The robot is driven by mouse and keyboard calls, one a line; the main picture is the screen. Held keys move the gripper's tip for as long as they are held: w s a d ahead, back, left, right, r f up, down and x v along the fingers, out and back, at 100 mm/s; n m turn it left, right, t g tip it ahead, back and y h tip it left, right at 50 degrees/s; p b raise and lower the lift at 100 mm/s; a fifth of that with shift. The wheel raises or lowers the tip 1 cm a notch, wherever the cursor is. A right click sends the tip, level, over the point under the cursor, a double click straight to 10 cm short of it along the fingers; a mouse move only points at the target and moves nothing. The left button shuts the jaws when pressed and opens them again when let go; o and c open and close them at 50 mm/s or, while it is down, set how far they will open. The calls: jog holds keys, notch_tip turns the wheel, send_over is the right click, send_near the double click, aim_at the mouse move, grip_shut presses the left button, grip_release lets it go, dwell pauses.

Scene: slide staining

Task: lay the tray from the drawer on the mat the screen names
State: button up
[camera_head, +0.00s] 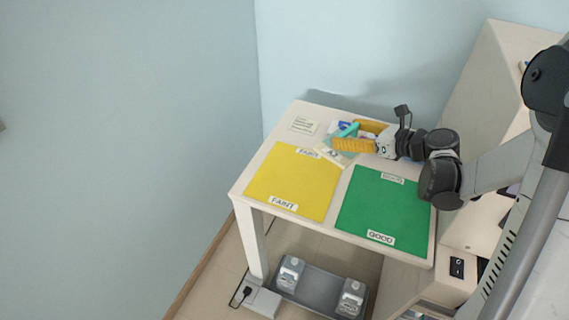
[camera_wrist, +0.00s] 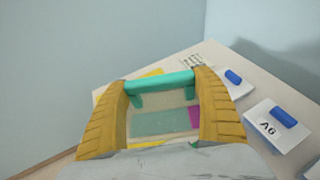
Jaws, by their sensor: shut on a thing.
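My gripper (camera_head: 350,137) has yellow ribbed fingers and is shut on the teal handle of a tray (camera_wrist: 160,83), above the back part of the table. Below the handle the wrist view shows the tray's pale base with a greenish panel and a magenta patch (camera_wrist: 196,117). In the head view only a little teal shows at the fingers. The yellow mat (camera_head: 292,182), labelled FAINT, lies on the left of the table, and the green mat (camera_head: 385,212), labelled GOOD, on the right. Both look empty. No screen is readable in these views.
The white table (camera_head: 238,189) has a paper note (camera_head: 303,125) at its back left. White pieces with blue handles, one marked A6 (camera_wrist: 268,128), lie near the gripper at the back. A cabinet (camera_head: 485,85) stands at right. A grey tray with metal containers (camera_head: 318,287) is below.

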jog(key=f+n+g, duration=0.1)
jog(key=a+f+n+g+y, duration=0.1)
jog(key=w+f+n+g+y, duration=0.1)
jog(key=n+g, duration=0.1)
jog(key=shift+a, duration=0.35)
jog(key=b, duration=0.5)
send_over(297, 175)
jog(key=shift+y, duration=0.3)
notch_tip(297, 175, down, 7)
jog(key=shift+w+d+f, duration=0.1)
jog(key=shift+f, duration=0.05)
notch_tip(297, 175, down, 4)
jog(key=shift+f+b, duration=0.1)
jog(key=shift+b, duration=0.95)
jog(key=shift+r, duration=0.2)
jog(key=shift+f, duration=0.1)
